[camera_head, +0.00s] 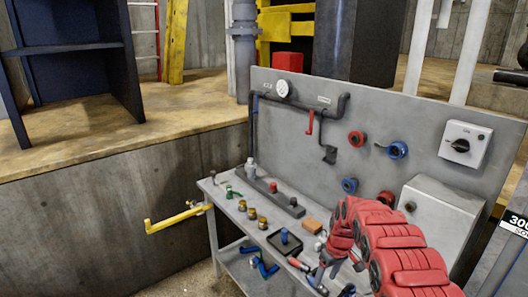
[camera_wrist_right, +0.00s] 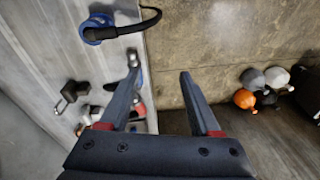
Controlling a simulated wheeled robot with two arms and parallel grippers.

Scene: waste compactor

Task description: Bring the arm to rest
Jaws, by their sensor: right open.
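My right arm (camera_head: 400,250), with red segmented links, reaches in from the lower right of the head view. Its hand end is low over the front right part of the grey workbench, and small parts there make its outline hard to pick out. In the right wrist view my right gripper (camera_wrist_right: 160,74) shows two dark fingers, spread apart with nothing between them. The left finger overlaps small items on the bench top in that view; the right finger stands against the concrete wall. My left gripper is in neither view.
The grey bench (camera_head: 262,215) carries valves, brass fittings and a black tray (camera_head: 283,245). Its upright panel holds a gauge (camera_head: 283,88), pipe and a switch box (camera_head: 465,145). A yellow handle (camera_head: 178,217) juts out left. Orange, grey and white round objects (camera_wrist_right: 244,98) lie right in the wrist view.

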